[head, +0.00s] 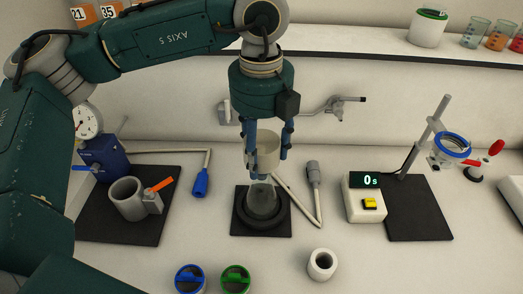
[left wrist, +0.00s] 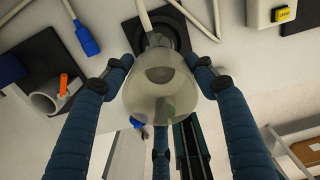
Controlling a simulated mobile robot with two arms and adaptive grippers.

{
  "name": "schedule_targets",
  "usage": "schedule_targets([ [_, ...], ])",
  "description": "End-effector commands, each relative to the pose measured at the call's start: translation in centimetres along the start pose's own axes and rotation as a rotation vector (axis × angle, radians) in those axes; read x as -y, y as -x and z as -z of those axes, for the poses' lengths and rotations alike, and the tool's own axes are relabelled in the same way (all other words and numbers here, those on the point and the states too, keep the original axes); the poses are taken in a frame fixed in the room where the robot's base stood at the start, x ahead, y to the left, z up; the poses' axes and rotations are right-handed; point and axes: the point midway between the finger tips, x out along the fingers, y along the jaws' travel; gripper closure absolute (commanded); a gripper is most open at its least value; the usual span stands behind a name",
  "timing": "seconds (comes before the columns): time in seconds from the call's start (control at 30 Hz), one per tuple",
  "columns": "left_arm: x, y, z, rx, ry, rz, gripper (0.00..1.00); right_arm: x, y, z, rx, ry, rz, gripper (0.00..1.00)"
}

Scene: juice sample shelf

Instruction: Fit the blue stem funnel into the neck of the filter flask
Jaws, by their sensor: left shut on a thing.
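My left gripper (head: 267,150) is shut on a pale, translucent, cup-shaped funnel (head: 267,157). The funnel fills the middle of the left wrist view (left wrist: 160,88) between my blue-grey fingers. No blue part shows on the held funnel. The clear conical filter flask (head: 262,201) stands upright in a black ring on a dark mat, directly below the funnel. I cannot tell whether the funnel's stem is inside the flask's neck or above it. My right gripper is not in view.
A grey cup (head: 128,199) with an orange-handled tap and a blue pump (head: 104,156) stand left. A timer (head: 364,198) reading 0 s stands right. A blue-tipped hose (head: 201,182) lies left.

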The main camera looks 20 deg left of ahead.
Motion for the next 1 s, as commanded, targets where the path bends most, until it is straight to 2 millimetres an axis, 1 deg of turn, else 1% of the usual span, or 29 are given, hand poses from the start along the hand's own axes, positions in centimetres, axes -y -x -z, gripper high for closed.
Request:
schedule_targets([
  [0.03, 0.0, -0.4, 0.1, -0.004, -0.001, -0.003, 0.71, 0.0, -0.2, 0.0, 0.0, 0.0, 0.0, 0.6],
  [0.27, -0.1, -0.6, 0.2, -0.007, -0.002, -0.006, 0.71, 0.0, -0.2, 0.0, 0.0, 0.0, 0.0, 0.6],
  [0.3, -0.1, -0.6, 0.2, -0.008, -0.002, -0.007, 0.37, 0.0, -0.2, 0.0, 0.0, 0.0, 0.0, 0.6],
  [0.37, -0.1, -0.6, 0.2, -0.008, -0.002, -0.007, 0.25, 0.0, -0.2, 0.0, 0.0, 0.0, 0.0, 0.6],
  [0.4, -0.1, -0.6, 0.2, -0.007, -0.001, -0.007, 0.21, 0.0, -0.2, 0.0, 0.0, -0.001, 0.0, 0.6],
  [0.67, -0.1, -0.4, 0.1, -0.005, -0.001, -0.004, 0.21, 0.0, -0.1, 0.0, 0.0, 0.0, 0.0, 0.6],
  [0.77, 0.0, 0.2, 0.1, -0.003, 0.0, -0.003, 0.21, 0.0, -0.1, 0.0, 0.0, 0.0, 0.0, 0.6],
  [0.87, 0.1, 1.5, 0.0, -0.002, -0.001, -0.001, 0.21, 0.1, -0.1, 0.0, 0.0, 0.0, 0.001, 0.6],
  [1.0, 0.1, 4.4, 0.0, -0.002, 0.0, -0.001, 0.21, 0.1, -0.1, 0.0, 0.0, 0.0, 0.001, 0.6],
])
